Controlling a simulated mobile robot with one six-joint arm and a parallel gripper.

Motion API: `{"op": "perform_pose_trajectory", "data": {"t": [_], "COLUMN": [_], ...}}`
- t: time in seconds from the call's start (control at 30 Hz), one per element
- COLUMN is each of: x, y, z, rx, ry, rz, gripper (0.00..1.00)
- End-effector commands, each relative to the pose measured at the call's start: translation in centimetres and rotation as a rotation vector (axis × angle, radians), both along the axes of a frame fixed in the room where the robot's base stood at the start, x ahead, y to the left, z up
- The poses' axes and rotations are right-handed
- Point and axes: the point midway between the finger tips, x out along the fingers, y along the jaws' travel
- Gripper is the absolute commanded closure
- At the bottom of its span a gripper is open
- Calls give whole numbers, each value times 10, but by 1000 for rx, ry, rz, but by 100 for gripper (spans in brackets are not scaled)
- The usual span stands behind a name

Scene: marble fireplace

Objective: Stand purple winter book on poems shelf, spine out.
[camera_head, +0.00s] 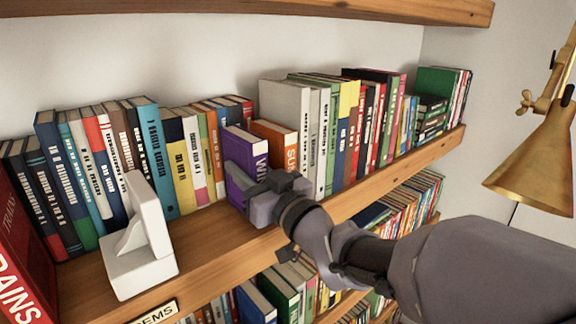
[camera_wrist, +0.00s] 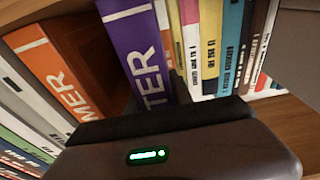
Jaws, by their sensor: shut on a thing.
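The purple winter book (camera_head: 238,158) stands upright in the row on the poems shelf (camera_head: 205,248), its lettered spine facing out toward the room. Its white lettering is partly covered by my gripper; the wrist view shows the end of the title on the purple spine (camera_wrist: 138,45). My gripper (camera_head: 252,190) is shut on the book at its lower spine. The book's bottom edge is hidden behind the gripper, so I cannot tell whether it touches the board. The shelf label (camera_head: 155,312) is partly cut off but reads "EMS".
The orange book (camera_head: 275,140) stands just right of the purple one; it also shows in the wrist view (camera_wrist: 50,65). Several books fill both sides. A white bookend (camera_head: 140,250) and a red trains book (camera_head: 22,250) stand left. A brass lamp (camera_head: 540,160) hangs right.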

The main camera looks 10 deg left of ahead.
Motion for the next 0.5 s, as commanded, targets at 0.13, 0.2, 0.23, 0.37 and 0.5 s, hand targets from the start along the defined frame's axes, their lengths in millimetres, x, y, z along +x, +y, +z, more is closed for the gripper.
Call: {"op": "perform_pose_trajectory", "data": {"t": [0.13,0.2,0.23,0.37,0.5], "x": [0,0,0,0,0], "y": [0,0,0,0,0], "z": [0,0,0,0,7], "rx": [0,0,0,0,-1], "ry": [0,0,0,0,1], "rz": [0,0,0,0,0], "gripper": [51,51,51,51,51]}}
